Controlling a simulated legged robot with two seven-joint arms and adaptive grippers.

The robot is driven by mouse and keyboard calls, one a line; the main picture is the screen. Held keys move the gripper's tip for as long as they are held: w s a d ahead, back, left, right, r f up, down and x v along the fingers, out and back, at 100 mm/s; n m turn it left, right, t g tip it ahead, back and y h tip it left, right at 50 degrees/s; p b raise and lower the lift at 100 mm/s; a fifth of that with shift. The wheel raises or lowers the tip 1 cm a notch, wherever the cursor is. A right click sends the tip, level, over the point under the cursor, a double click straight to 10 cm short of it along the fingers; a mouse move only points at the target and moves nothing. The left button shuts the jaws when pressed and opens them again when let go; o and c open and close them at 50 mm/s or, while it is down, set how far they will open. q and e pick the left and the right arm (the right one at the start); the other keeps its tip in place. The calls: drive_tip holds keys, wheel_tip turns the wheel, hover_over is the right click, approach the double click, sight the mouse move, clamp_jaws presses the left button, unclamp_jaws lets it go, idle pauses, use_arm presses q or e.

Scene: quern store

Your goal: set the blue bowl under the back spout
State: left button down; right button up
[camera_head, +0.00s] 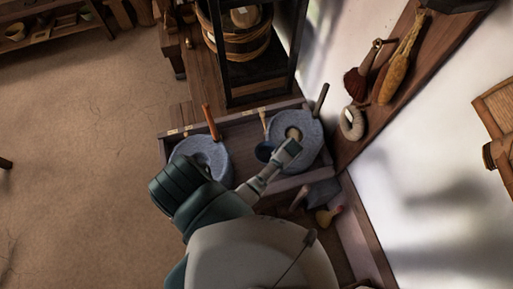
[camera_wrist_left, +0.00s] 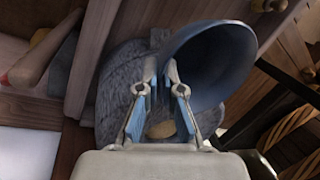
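My left gripper (camera_head: 287,152) reaches over the right quern (camera_head: 311,147) beside the bowl. In the left wrist view the bowl (camera_wrist_left: 218,62) is large, its hollow facing the camera. Its left rim lies between the nearly closed fingertips of my gripper (camera_wrist_left: 161,65), which appear shut on it. The left quern (camera_head: 207,153) is partly hidden by my arm. I cannot make out a spout clearly. My right gripper is not in view.
The querns stand in a wooden trough (camera_head: 168,150) against the wall. Upright handles (camera_head: 210,121) rise from them. A dark frame with a roped wooden bucket (camera_head: 240,45) stands behind. Brushes (camera_head: 397,72) and a ring (camera_head: 352,123) hang at right. Open floor (camera_head: 90,140) lies left.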

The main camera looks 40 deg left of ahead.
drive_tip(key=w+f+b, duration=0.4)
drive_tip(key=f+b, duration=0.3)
drive_tip(key=b, duration=0.1)
use_arm(q)
drive_tip(key=shift+n, duration=0.8)
drive_tip(key=s+f+b, duration=0.1)
drive_tip(key=f, duration=0.6)
drive_tip(key=s+a+f+b, duration=0.1)
drive_tip(key=s+f, duration=0.1)
drive_tip(key=f, duration=0.5)
drive_tip(key=s+f+b, duration=0.1)
drive_tip(key=f, duration=0.6)
drive_tip(key=shift+s+a+b, duration=0.2)
drive_tip(key=shift+a+b, duration=0.05)
drive_tip(key=shift+b, duration=0.05)
drive_tip(key=shift+f, duration=0.25)
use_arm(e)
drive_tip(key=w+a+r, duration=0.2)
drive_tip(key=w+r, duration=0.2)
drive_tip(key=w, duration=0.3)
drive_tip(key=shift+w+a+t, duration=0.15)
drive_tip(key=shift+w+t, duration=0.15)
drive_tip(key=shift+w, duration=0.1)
use_arm(q)
drive_tip(key=shift+f, duration=0.1)
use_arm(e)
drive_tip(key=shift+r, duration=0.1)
use_arm(q)
drive_tip(key=c, duration=1.6)
unclamp_jaws()
